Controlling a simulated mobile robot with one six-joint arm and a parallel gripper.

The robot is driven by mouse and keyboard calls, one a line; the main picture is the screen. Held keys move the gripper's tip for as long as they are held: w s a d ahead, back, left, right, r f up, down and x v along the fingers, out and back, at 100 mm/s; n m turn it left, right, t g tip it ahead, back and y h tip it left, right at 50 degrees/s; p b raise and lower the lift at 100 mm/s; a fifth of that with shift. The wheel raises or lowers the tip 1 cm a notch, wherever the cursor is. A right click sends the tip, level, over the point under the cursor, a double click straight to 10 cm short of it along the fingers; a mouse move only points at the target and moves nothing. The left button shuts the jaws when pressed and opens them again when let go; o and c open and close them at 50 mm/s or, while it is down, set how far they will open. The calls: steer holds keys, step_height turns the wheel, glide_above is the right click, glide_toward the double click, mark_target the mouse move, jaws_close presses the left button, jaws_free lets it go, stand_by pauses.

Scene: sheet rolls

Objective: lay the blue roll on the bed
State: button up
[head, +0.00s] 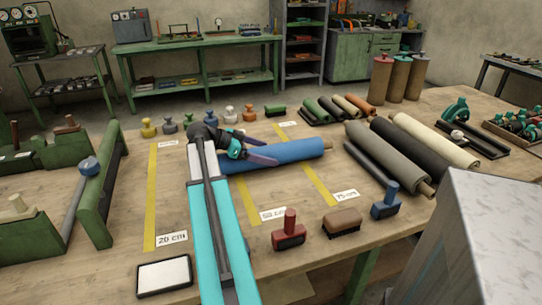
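The blue roll (295,151) lies on the wooden table, across the yellow measuring strips. Its brown core end shows at the right. My gripper (277,151) is over the left part of the roll, with its two purple fingers spread apart. The near finger overlaps the roll in the picture; I cannot tell whether either finger touches it. The roll's left end is partly hidden by my arm. No part is labelled as the bed; a green frame with a grey bar (97,195) stands at the left of the table.
Grey, black and cream rolls (385,160) lie on the right, with smaller rolls (340,106) behind. Several coloured knobs (210,117) line the back. A red-handled stamp (289,232), a brush (342,222) and a blue stamp (386,204) stand at the front. A grey block (480,240) fills the lower right.

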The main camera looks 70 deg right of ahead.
steer(key=c, duration=1.8)
steer(key=shift+d+r, duration=0.1)
steer(key=shift+r, duration=0.1)
steer(key=shift+c, duration=0.7)
steer(key=shift+r, duration=0.15)
steer(key=shift+r, duration=4.85)
